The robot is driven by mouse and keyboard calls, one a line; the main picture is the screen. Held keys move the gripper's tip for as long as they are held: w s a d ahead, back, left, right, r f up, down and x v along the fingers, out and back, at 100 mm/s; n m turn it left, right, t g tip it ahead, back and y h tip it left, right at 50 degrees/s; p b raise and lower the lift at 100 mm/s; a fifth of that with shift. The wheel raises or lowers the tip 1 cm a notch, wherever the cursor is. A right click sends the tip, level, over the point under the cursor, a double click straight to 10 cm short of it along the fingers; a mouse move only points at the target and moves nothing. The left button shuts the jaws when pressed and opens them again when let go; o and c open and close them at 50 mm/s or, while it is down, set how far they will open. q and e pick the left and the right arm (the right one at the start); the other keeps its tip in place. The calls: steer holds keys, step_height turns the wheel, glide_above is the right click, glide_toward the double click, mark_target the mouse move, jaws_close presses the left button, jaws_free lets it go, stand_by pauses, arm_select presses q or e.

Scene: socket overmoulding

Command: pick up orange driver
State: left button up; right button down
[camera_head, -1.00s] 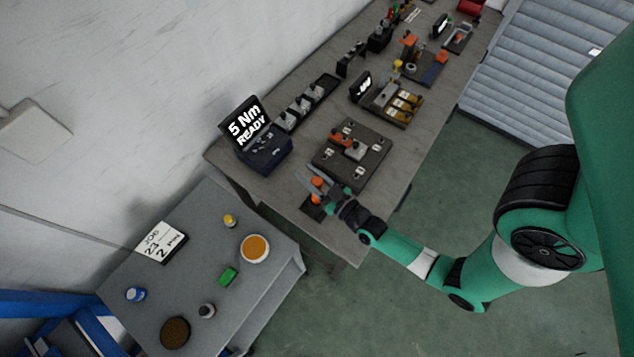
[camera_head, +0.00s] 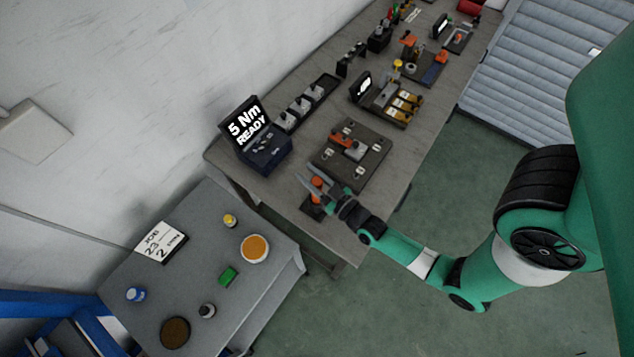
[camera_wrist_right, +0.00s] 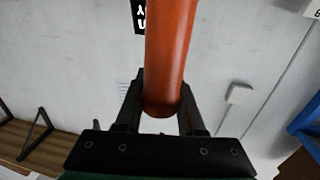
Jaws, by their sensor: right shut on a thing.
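The orange driver (camera_head: 316,184) stands at the near end of the long workbench, on a small dark base (camera_head: 313,207). My right gripper (camera_head: 318,182) reaches it from the right, with its fingers on either side of it. In the right wrist view the orange driver (camera_wrist_right: 168,60) fills the upper middle, between the two dark fingers of my right gripper (camera_wrist_right: 162,98), which is shut on it. The driver's lower part is partly hidden by the gripper in the head view. My left gripper is not in view.
A dark fixture plate (camera_head: 330,172) with several parts lies just behind the gripper. A torque box reading "5 Nm READY" (camera_head: 262,150) stands to the left. A grey side table (camera_head: 190,275) with several small items is at lower left. Green floor is clear right of the bench (camera_head: 300,212).

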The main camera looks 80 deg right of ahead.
steer(key=shift+r, duration=0.15)
stand_by(0.4)
step_height(320, 180, up, 10)
steer(key=p, duration=0.6)
steer(key=shift+f, duration=0.2)
